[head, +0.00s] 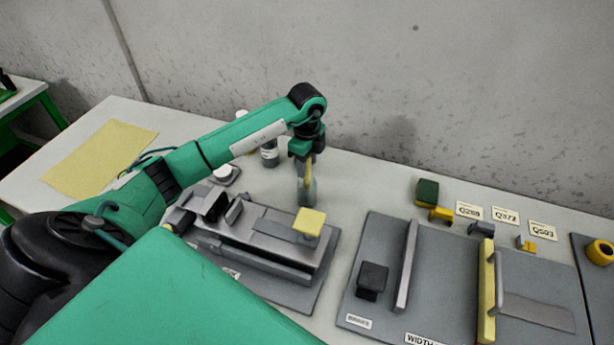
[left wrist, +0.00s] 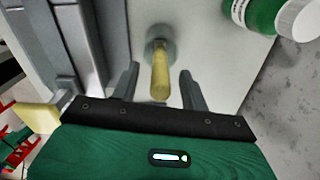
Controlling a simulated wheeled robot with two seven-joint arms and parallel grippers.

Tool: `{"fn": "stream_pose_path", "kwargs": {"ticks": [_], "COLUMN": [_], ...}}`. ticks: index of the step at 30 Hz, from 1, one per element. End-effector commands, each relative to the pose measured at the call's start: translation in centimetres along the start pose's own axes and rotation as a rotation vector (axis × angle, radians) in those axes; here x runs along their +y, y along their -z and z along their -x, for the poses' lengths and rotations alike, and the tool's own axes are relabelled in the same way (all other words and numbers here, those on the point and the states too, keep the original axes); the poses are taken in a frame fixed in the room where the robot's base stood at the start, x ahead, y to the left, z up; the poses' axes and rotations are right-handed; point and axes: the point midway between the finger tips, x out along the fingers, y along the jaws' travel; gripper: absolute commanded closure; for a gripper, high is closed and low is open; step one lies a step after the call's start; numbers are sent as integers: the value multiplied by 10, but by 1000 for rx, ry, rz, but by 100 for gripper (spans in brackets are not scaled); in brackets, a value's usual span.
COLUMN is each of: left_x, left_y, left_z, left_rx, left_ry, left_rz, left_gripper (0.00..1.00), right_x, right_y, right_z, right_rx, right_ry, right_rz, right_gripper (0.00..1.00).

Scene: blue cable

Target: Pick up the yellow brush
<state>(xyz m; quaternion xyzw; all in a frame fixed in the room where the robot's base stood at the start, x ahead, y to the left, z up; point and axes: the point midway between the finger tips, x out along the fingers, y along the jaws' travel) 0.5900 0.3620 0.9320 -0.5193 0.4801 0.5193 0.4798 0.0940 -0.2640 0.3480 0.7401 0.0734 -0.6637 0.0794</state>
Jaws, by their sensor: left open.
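The yellow brush shows in the left wrist view as a yellow handle (left wrist: 160,80) with a round grey end beyond it. My left gripper is open, pointing down. In the left wrist view its two dark fingers (left wrist: 160,74) stand on either side of the handle, with a visible gap to each. The brush looks roughly upright, partly covered by the fingers in the head view. My right gripper is not in view.
A grey fixture (head: 262,228) with a yellow block (head: 309,222) lies close in front of the brush. A green bottle with a white cap (left wrist: 300,18) stands nearby. A panel with handles (head: 383,240) is to the right. The wall (head: 450,90) is behind.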

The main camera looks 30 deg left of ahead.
Motion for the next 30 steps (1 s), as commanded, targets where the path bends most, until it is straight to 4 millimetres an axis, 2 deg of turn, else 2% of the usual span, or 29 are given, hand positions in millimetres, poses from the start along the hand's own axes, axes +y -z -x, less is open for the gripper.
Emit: {"fn": "stream_pose_path", "kwargs": {"ticks": [1, 6, 13, 14, 18, 21, 30], "left_x": [1, 0, 0, 0, 0, 0, 0], "left_y": [1, 1, 0, 0, 0, 0, 0], "left_z": [-5, -24, -26, -26, -26, -26, -24], "left_rx": [0, 0, 0, 0, 0, 0, 0], "left_ry": [-4, -1, 1, 1, 1, 1, 1], "left_rz": [0, 0, -1, -1, -1, -1, -1], "left_gripper": [55, 55, 55, 57, 84, 100, 100], "right_x": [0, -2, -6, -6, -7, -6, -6], "right_y": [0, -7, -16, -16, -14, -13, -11], "right_z": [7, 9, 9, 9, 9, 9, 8], "right_rx": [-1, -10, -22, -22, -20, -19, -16], "right_ry": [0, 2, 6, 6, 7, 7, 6], "right_rz": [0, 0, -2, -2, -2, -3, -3], "right_gripper": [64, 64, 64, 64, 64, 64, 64]}}
